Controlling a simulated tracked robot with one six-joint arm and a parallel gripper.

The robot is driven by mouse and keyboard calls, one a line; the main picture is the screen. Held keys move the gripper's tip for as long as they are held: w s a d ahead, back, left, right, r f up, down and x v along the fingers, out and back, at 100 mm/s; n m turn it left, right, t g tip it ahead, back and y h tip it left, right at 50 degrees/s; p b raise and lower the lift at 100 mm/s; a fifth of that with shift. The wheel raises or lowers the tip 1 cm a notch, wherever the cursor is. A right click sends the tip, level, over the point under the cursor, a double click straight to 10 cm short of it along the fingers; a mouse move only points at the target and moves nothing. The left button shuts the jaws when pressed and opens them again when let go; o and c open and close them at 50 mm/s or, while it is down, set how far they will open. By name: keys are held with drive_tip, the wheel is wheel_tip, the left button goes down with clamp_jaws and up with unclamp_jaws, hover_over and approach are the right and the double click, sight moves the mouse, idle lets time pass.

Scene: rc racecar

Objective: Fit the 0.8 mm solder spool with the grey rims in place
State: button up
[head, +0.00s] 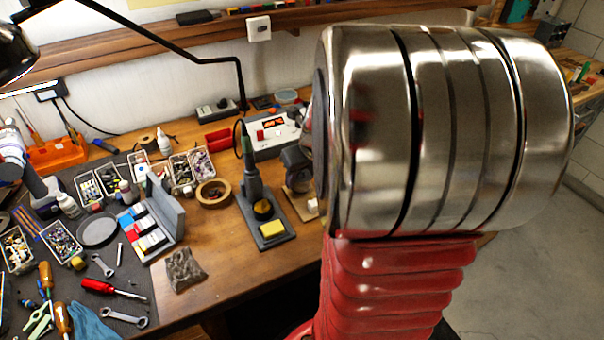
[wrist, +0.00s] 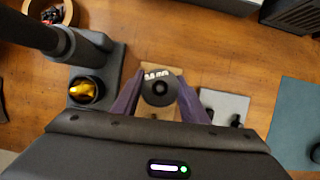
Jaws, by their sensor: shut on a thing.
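In the wrist view my gripper (wrist: 160,84) has its two purple-grey fingers shut on a round dark grey spool (wrist: 159,91). The spool is seen from its end, with a small hole in the middle and a pale marked strip at its upper edge. A light wooden base (wrist: 172,113) shows behind and below it. I cannot tell whether the spool touches it. In the head view the wooden base (head: 298,204) stands right of the soldering iron stand. My arm hides much of the gripper there, and the spool cannot be made out clearly.
The soldering iron stand (head: 268,233) with a yellow sponge is close left of the wooden base. A white soldering station (head: 272,133) stands behind. A grey pad (wrist: 222,101) with dark items lies to the right in the wrist view.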

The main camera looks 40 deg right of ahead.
drive_tip(key=shift+f, duration=0.7)
drive_tip(key=o, duration=1.7)
drive_tip(key=shift+r, duration=0.1)
drive_tip(key=shift+w+v, duration=0.15)
drive_tip(key=shift+v, duration=2)
drive_tip(key=shift+w+v, duration=0.15)
drive_tip(key=shift+v, duration=2.05)
drive_tip(key=shift+d+r+n, duration=0.1)
drive_tip(key=shift+d+n, duration=0.05)
drive_tip(key=shift+n, duration=0.15)
